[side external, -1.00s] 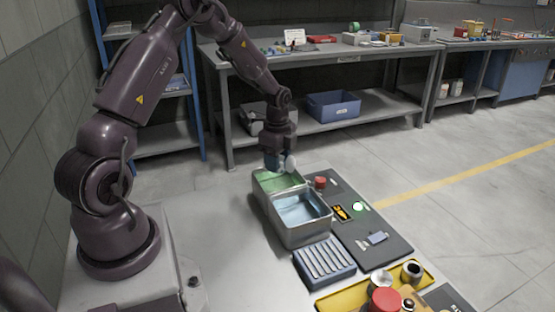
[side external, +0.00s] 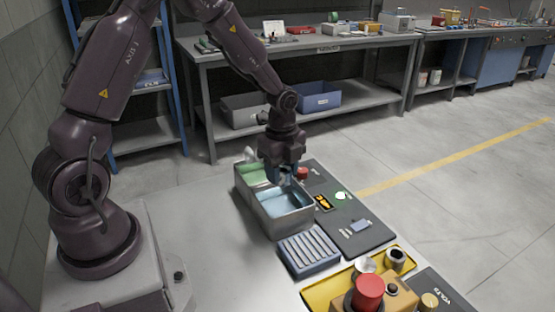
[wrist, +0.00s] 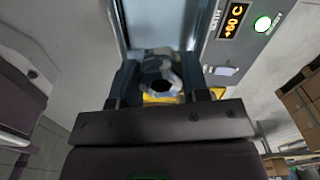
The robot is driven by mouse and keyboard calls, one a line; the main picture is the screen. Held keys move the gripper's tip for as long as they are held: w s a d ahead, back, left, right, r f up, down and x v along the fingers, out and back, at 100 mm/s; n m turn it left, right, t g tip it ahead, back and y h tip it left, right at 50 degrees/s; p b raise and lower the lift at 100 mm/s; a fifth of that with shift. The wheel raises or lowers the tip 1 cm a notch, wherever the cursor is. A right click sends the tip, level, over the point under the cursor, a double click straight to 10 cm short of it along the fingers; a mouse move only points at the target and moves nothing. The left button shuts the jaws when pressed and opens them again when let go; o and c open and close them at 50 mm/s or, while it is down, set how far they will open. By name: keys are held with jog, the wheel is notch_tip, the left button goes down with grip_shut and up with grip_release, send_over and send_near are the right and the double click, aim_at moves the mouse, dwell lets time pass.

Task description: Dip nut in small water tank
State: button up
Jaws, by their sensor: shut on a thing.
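The metal tank has two compartments, a rear one with green liquid (side external: 252,173) and a front one with light-blue water (side external: 282,201). My gripper (side external: 283,181) points down, low over the rear part of the blue compartment. In the wrist view, my gripper (wrist: 160,82) is shut on a grey metal nut (wrist: 161,66), with its dark hole showing. The nut is hard to make out in the side view. Whether it touches the water cannot be told. The tank's pale-blue inside (wrist: 160,22) shows beyond the nut in the wrist view.
A dark panel beside the tank carries an orange display (side external: 323,202), a lit green button (side external: 341,196) and a red knob (side external: 302,173). A blue slotted rack (side external: 309,251) and a yellow tray (side external: 320,296) stand in front. A pale blob (side external: 249,155) shows behind the tank.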

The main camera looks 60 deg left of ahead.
jog(key=shift+f, duration=5.25)
jog(key=shift+r, duration=0.35)
dwell(0.8)
jog(key=shift+r, duration=4.15)
